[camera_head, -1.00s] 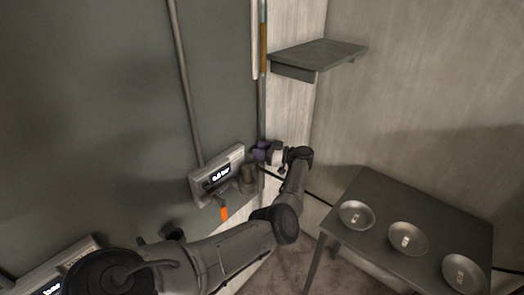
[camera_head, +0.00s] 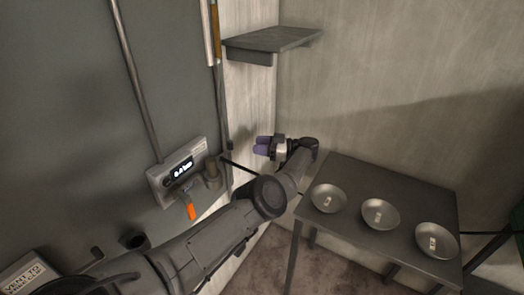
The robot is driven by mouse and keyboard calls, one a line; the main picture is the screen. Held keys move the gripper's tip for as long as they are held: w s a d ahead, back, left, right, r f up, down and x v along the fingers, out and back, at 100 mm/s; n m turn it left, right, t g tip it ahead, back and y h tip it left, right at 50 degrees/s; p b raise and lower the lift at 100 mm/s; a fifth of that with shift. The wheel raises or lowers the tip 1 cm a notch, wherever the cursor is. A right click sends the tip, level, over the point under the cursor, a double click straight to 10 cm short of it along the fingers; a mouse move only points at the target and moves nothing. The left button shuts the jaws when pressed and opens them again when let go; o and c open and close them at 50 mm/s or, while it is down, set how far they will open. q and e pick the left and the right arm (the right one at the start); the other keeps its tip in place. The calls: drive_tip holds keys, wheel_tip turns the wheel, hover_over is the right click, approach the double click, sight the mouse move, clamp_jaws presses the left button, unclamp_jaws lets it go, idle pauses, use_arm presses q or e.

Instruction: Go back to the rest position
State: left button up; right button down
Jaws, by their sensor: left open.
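My left gripper (camera_head: 262,146), with purple fingertips, is at the end of my left arm, which comes in from the lower left. It is open and points left toward the wall panel. It is apart from the grey wall device (camera_head: 180,172), which has a lit display and an orange-tipped handle (camera_head: 191,211). Nothing shows between its fingers. My right gripper is not in view.
A dark table (camera_head: 345,170) stands at the right with three metal bowls in a row: left (camera_head: 328,198), middle (camera_head: 380,214) and right (camera_head: 437,240). A grey shelf (camera_head: 272,39) is on the wall above. A second device (camera_head: 30,272) is at the lower left.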

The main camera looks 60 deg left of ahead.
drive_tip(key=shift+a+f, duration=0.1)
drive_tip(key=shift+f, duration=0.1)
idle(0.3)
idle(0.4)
